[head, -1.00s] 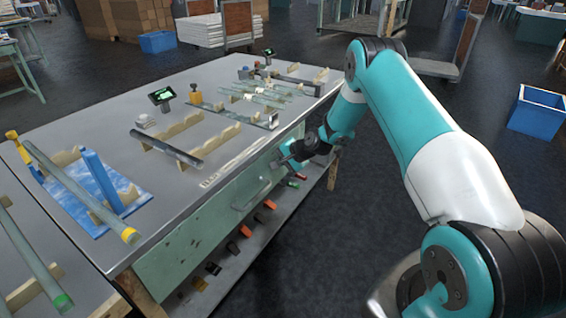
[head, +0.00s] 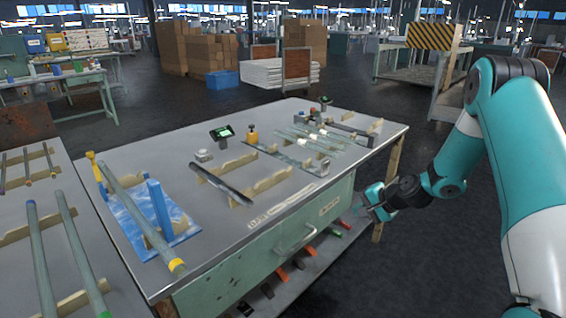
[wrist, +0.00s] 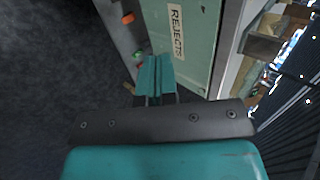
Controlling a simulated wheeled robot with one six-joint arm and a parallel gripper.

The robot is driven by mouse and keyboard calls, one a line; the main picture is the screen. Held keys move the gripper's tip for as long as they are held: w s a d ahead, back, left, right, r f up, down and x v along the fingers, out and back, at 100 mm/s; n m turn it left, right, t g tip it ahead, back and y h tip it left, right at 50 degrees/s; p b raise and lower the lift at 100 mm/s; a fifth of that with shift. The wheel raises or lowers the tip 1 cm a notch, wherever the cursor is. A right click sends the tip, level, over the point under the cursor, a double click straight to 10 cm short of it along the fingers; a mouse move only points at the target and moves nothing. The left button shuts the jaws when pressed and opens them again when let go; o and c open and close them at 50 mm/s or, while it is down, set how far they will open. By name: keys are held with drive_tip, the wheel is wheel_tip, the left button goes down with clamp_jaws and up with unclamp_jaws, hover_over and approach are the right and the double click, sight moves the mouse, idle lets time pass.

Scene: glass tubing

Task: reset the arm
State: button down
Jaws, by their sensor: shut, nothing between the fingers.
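My gripper (head: 366,207) is at the right front corner of the workbench in the head view, beside the green drawer front and below the tabletop level. In the wrist view my gripper (wrist: 155,75) has its teal fingers together, shut and empty. The arm reaches in from the right of the head view, with its elbow raised high. The green front with a REJECTS label (wrist: 177,32) is close beyond the fingers in the wrist view.
The workbench (head: 275,222) carries glass tubes on wooden racks, a blue mat (head: 130,232) and a small green-screen display (head: 221,133). A drawer handle (head: 297,237) sticks out in front. Orange and dark items lie on the lower shelf. Floor right of the bench is open.

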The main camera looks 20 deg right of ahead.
drive_tip(key=s+a+r+n+g+y+p, duration=0.1)
drive_tip(key=s+a+r+n+g+p, duration=0.1)
drive_tip(key=s+a+r+n, duration=0.35)
drive_tip(key=s+a+r+n+g+p, duration=0.1)
drive_tip(key=s+a+r+n, duration=0.1)
drive_tip(key=a+r, duration=0.7)
drive_tip(key=s+a+r+n+g+y+p, duration=0.1)
drive_tip(key=s+a+r+n+g+p, duration=0.1)
drive_tip(key=s+a+r+n, duration=0.4)
drive_tip(key=s+a+r+n+g+h+p, duration=0.1)
drive_tip(key=s+a+r+n, duration=0.2)
drive_tip(key=s, duration=0.6)
drive_tip(key=s+a+r+n+g+h+p, duration=0.1)
drive_tip(key=s+a+r+n+g+p, duration=0.1)
drive_tip(key=s+r, duration=0.5)
drive_tip(key=s+a+n, duration=0.1)
drive_tip(key=s, duration=0.2)
drive_tip(key=shift+a+r, duration=0.2)
drive_tip(key=shift+r, duration=0.15)
